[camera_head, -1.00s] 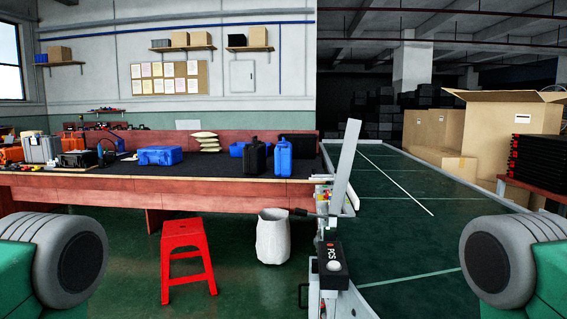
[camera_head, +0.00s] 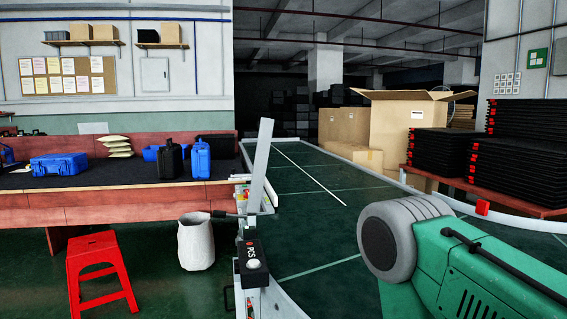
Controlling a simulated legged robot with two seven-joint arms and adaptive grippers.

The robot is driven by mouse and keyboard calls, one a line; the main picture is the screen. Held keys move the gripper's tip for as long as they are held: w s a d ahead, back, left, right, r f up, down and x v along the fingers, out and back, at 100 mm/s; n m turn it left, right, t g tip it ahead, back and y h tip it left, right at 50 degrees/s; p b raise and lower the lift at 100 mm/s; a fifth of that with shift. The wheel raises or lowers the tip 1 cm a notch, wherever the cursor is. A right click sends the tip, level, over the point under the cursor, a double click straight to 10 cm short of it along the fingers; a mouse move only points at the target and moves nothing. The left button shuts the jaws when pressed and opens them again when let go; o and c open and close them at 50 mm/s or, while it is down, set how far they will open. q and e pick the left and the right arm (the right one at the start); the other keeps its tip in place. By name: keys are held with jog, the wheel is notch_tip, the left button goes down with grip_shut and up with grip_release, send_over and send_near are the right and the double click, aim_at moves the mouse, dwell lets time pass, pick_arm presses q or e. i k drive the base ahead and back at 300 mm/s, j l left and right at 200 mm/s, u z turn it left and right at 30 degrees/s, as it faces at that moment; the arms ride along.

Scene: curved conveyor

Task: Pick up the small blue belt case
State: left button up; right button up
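Several blue cases are on the long table at the left. A wide blue case (camera_head: 59,164) lies flat on the dark tabletop. A small blue case (camera_head: 200,160) stands upright near the table's right end. A black case (camera_head: 170,161) stands just left of it. Behind the black case, another blue case or bin (camera_head: 152,153) is partly hidden. I cannot tell for sure which is the belt case. Neither gripper shows; only a green and grey part of my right arm is at the lower right.
The table (camera_head: 120,203) has a red-brown front. A red stool (camera_head: 95,262) and a white bin (camera_head: 196,242) stand before it. A post with a black box (camera_head: 252,262) stands beside the green conveyor (camera_head: 315,215). Cardboard boxes (camera_head: 408,128) and stacked black trays (camera_head: 515,165) are right.

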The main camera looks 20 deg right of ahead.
aim_at(201, 154)
jog(key=i+j, duration=0.75)
jog(key=i+j+u, duration=0.15)
jog(key=i+j, duration=0.6)
jog(key=i+l, duration=0.1)
jog(key=i, duration=0.6)
jog(key=i+u, duration=0.1)
jog(key=i, duration=0.55)
jog(key=i+l+u, duration=0.1)
jog(key=i, duration=0.6)
jog(key=l, duration=0.1)
